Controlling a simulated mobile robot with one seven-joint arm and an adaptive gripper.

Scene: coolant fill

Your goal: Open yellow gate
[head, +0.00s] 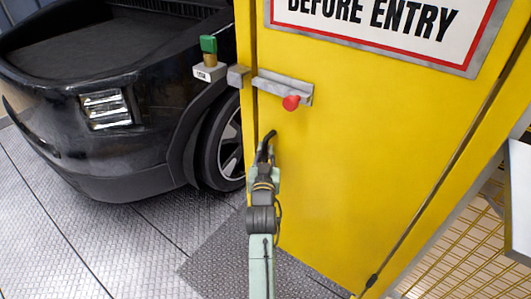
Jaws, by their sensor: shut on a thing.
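The yellow gate (365,150) fills the right half of the head view, its left edge beside a narrow yellow post (243,45). A grey slide latch (270,86) with a red knob (291,103) is on the gate's upper left. The latch's left end appears close to a small grey bracket (237,76) on the post. My gripper (268,140) is below the latch, at the gate's left edge. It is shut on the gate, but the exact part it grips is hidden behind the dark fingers.
A black car (120,110) stands at the left, its wheel close to the post. A white sign (375,22) is on the gate. Grey metal floor (110,240) is open at lower left; yellow grating (465,245) lies right.

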